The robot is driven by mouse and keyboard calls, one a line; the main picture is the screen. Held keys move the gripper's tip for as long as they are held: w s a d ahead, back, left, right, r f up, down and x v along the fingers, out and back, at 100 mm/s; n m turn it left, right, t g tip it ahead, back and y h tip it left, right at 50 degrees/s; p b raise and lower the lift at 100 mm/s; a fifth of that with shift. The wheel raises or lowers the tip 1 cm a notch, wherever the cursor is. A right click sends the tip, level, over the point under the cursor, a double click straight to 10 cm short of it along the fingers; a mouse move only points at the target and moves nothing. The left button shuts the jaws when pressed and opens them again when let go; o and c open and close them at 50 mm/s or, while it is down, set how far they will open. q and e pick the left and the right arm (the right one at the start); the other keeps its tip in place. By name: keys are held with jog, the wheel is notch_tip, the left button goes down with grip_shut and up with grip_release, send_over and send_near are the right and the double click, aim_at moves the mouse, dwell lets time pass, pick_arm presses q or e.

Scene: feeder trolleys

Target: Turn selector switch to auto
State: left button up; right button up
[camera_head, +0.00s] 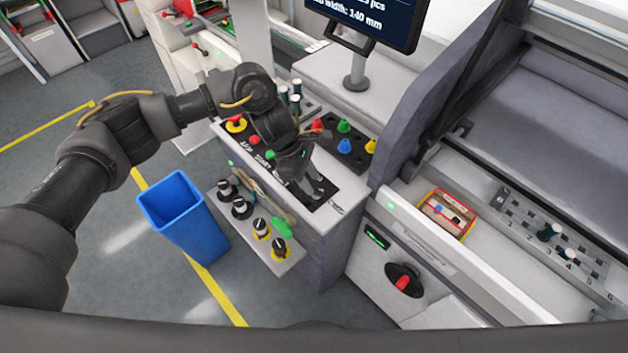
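My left arm comes in from the left, and its gripper (315,190) points down over a black control panel on top of the grey cabinet (345,192). Its fingers look apart, with nothing seen between them. The gripper and wrist hide part of the panel, so I cannot tell whether a selector switch lies under them. Several black rotary knobs with light pointers, such as one (240,208), sit on a lower sloping panel; two have yellow rings. A black rotary switch with a red handle (403,283) is on the cabinet front at right. My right gripper is not in view.
A blue bin (184,222) stands on the floor left of the cabinet. A red button on yellow (236,124) and green and blue knobs (344,146) are near my wrist. A monitor (372,18) stands behind. A red-yellow box (446,212) lies at right.

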aim_at(315, 188)
pick_arm(q)
jog(key=shift+p+x, duration=0.35)
jog(key=shift+x, duration=1.3)
grip_shut()
